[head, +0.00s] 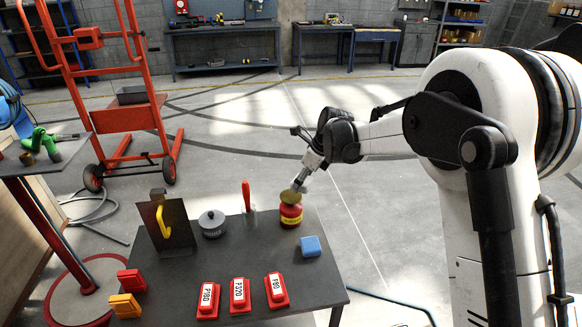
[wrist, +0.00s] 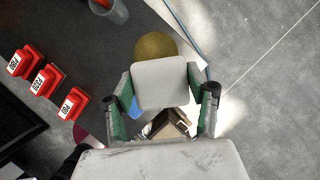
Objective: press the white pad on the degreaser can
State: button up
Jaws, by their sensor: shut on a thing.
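The degreaser can (head: 290,215) is a red can with a yellow label and an olive-gold dish (head: 291,198) on top. It stands upright at the back right of the dark table. In the wrist view the dish (wrist: 155,45) shows just past the white pad (wrist: 160,85), a rounded square whose edge partly covers it. My gripper (head: 301,185) is at the top of the can. In the wrist view its teal-sided fingers (wrist: 161,95) are shut on the white pad. I cannot tell whether the pad touches the dish. Most of the can is hidden in the wrist view.
A blue block (head: 311,246) lies in front of the can. A red-handled tool (head: 246,195) stands in a clear cup to its left, beside a lidded grey pot (head: 212,223). Several labelled red blocks (head: 239,295) line the front. A stand with a yellow hook (head: 162,222) is at the left.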

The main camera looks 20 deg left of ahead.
aim_at(289, 195)
jog(key=shift+m+t, duration=0.3)
jog(key=shift+m, duration=0.5)
jog(key=a, duration=0.1)
jog(key=a+r, duration=0.2)
jog(key=shift+a, duration=0.35)
jog(key=shift+f+b, duration=0.9)
jog(key=shift+f, duration=2.05)
jog(key=shift+f+b, duration=0.85)
jog(key=shift+f, duration=0.25)
jog(key=shift+r, duration=0.1)
jog(key=shift+r+p, duration=1.25)
jog(key=shift+r, duration=2.2)
jog(key=shift+d, duration=0.1)
